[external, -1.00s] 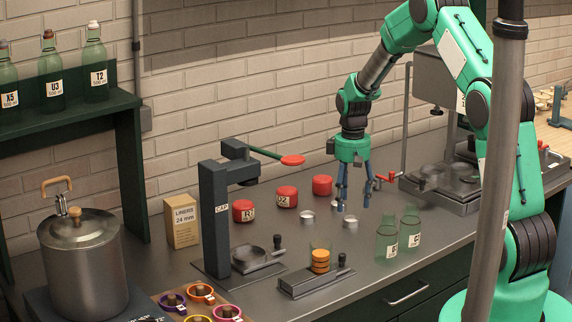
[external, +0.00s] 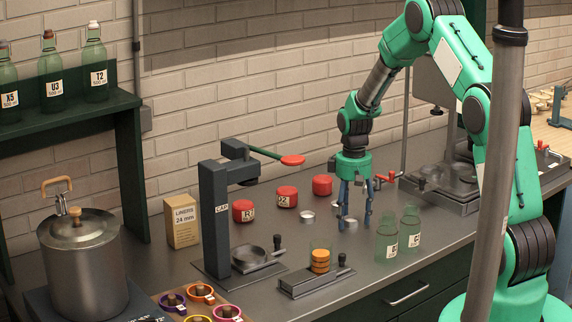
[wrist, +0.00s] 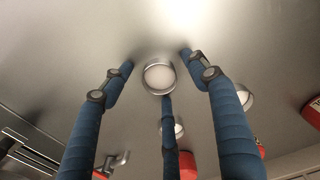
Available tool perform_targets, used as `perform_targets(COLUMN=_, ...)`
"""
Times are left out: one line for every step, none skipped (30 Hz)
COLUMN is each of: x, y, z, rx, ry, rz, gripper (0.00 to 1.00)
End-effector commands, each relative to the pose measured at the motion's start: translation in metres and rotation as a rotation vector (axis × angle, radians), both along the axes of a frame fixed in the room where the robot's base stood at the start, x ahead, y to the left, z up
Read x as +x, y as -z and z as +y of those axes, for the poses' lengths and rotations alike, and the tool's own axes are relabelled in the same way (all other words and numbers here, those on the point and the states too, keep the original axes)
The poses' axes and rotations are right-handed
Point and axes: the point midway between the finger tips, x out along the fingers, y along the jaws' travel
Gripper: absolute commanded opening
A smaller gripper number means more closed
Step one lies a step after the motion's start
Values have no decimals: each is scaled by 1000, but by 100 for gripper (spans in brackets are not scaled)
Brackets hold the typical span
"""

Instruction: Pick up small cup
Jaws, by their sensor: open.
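A small round metal cup (wrist: 158,77) with a pale inside stands upright in the wrist view, between the tips of my blue fingers. In the external view a small cup (external: 350,226) shows partly behind the fingers. My gripper (external: 354,224) points straight down with its fingers spread around this cup, open and holding nothing. The tips look close to the bench, but I cannot tell whether any touches the cup. Another small cup (external: 307,217) stands to the left. The wrist view also shows a cup (wrist: 243,95) at right and one (wrist: 177,128) partly hidden by a finger.
Red-lidded jars (external: 287,197) stand behind the cups. Two green glass bottles (external: 388,242) stand close to the right and front. A capping press (external: 217,215) and a fixture with an orange-filled glass (external: 320,261) stand left. A metal apparatus (external: 440,188) is at back right.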

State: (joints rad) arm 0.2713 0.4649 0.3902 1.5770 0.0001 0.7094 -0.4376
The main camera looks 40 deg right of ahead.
Motion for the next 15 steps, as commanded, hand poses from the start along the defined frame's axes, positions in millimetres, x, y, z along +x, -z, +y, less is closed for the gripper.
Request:
perform_targets(x=0, y=0, z=0, rx=0, ry=0, rz=0, gripper=59)
perform_targets(x=0, y=0, z=0, rx=0, ry=0, rz=0, gripper=59)
perform_targets(x=0, y=0, z=0, rx=0, ry=0, rz=0, gripper=59)
perform_targets(x=0, y=0, z=0, rx=0, ry=0, rz=0, gripper=59)
perform_targets(x=0, y=0, z=0, rx=0, ry=0, rz=0, gripper=57)
perform_targets(x=0, y=0, z=0, rx=0, ry=0, rz=0, gripper=49)
perform_targets(x=0, y=0, z=0, rx=0, ry=0, rz=0, gripper=43)
perform_targets(x=0, y=0, z=0, rx=0, ry=0, rz=0, gripper=37)
perform_targets(x=0, y=0, z=0, rx=0, ry=0, rz=0, gripper=29)
perform_targets(x=0, y=0, z=0, rx=0, ry=0, rz=0, gripper=23)
perform_targets(x=0, y=0, z=0, rx=0, ry=0, rz=0, gripper=17)
perform_targets(x=0, y=0, z=0, rx=0, ry=0, rz=0, gripper=14)
perform_targets(x=0, y=0, z=0, rx=0, ry=0, rz=0, gripper=14)
perform_targets(x=0, y=0, z=0, rx=0, ry=0, rz=0, gripper=14)
perform_targets(x=0, y=0, z=0, rx=0, ry=0, rz=0, gripper=14)
